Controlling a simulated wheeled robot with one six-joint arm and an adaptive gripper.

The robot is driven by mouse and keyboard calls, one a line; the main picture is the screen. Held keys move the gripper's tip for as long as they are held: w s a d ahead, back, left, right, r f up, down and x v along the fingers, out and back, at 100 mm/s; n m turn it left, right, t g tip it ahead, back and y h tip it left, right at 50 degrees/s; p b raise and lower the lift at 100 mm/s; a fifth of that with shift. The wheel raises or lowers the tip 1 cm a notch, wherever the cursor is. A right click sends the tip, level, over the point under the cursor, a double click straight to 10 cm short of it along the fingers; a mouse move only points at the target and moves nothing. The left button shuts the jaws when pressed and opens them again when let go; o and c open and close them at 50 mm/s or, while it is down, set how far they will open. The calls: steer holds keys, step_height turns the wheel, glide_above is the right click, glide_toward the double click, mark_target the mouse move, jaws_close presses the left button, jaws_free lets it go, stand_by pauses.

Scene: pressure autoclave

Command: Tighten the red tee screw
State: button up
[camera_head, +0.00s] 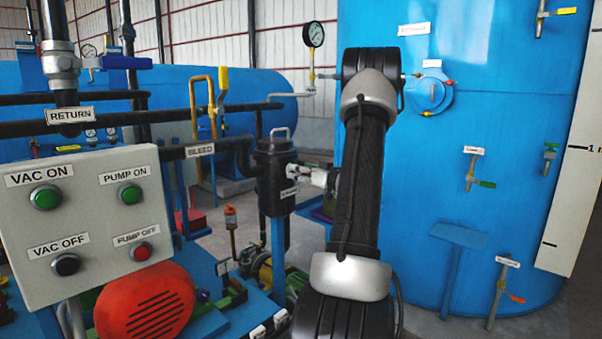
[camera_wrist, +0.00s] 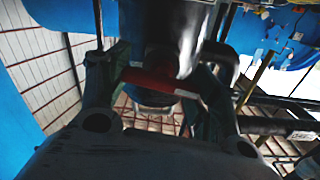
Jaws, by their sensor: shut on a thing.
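The red tee screw (camera_wrist: 150,80) shows in the wrist view as a short red bar below a dark, rounded body. My gripper (camera_wrist: 160,68) has one finger at each end of the bar and is shut on it. In the head view my gripper (camera_head: 306,174) reaches left to the upper side of the black upright pot (camera_head: 272,165), which has a handle on its lid. The tee screw cannot be made out in the head view, where my gripper and arm cover that side of the pot.
A grey control box (camera_head: 95,215) with labelled buttons stands at the left, above a red motor cover (camera_head: 145,305). Black pipes, one labelled BLEED (camera_head: 200,150), run to the pot. A large blue tank (camera_head: 480,120) with several small valves fills the right.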

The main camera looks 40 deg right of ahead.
steer(key=m, duration=0.4)
steer(key=shift+d, duration=0.15)
steer(key=m, duration=0.5)
steer(key=shift+f, duration=0.1)
steer(key=m, duration=0.4)
steer(key=shift+d+f+m, duration=0.15)
steer(key=shift+m, duration=0.15)
steer(key=m, duration=0.3)
steer(key=shift+f+m, duration=0.1)
steer(key=shift+m, duration=0.2)
steer(key=m, duration=0.4)
steer(key=shift+f+m, duration=0.1)
steer(key=shift+m, duration=0.2)
steer(key=m, duration=0.3)
steer(key=shift+f+m, duration=0.1)
steer(key=shift+m, duration=0.2)
steer(key=m, duration=0.4)
steer(key=shift+a+f, duration=0.1)
steer(key=shift+a, duration=0.1)
steer(key=shift+a+m, duration=0.15)
steer(key=shift+m, duration=2.15)
